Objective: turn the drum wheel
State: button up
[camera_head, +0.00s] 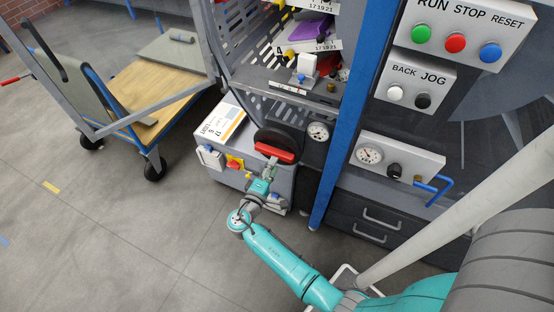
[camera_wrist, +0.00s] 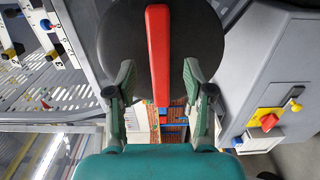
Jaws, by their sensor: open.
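The drum wheel is a dark round disc (camera_head: 284,137) with a red bar (camera_head: 274,152) across its face. It is mounted at the grey cabinet in the middle of the head view. In the wrist view the disc (camera_wrist: 125,38) fills the top middle, and the red bar (camera_wrist: 158,45) runs upright across it. My gripper (camera_wrist: 158,75) is open, with one finger on each side of the bar's lower part. Gaps show between the fingers and the bar. In the head view my gripper (camera_head: 269,167) is just below the bar; whether it touches the disc cannot be told.
A grey cabinet (camera_head: 255,181) carries a red-and-yellow switch (camera_head: 235,163), also visible at right in the wrist view (camera_wrist: 266,120). A gauge (camera_head: 318,131) and blue post (camera_head: 339,130) stand close right of the wheel. A wooden-decked cart (camera_head: 150,85) is at left. Floor front-left is clear.

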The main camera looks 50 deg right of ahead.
jog(key=v, duration=0.7)
jog(key=shift+a, duration=0.15)
jog(key=shift+s, duration=0.15)
jog(key=s+f+n+t+y, duration=0.1)
jog(key=s+f+n+y, duration=0.1)
jog(key=s+f+y, duration=0.35)
jog(key=s+a+f+t+y, duration=0.1)
jog(key=s+a+f+y, duration=0.15)
jog(key=s, duration=0.55)
jog(key=s+a+f+t+y, duration=0.1)
jog(key=s+a+f+y, duration=0.2)
jog(key=s, duration=0.4)
jog(key=s+a+r+m+t+y, duration=0.2)
jog(key=s+a+r+y, duration=0.35)
jog(key=s+r, duration=0.45)
jog(key=s+a+r+m+t, duration=0.1)
jog(key=r+m+t, duration=0.1)
jog(key=r, duration=0.6)
jog(key=s+a+r+m+t, duration=0.1)
jog(key=s+r+m, duration=0.1)
jog(key=r, duration=0.7)
jog(key=shift+r+t, duration=0.35)
jog(key=shift+t, duration=0.05)
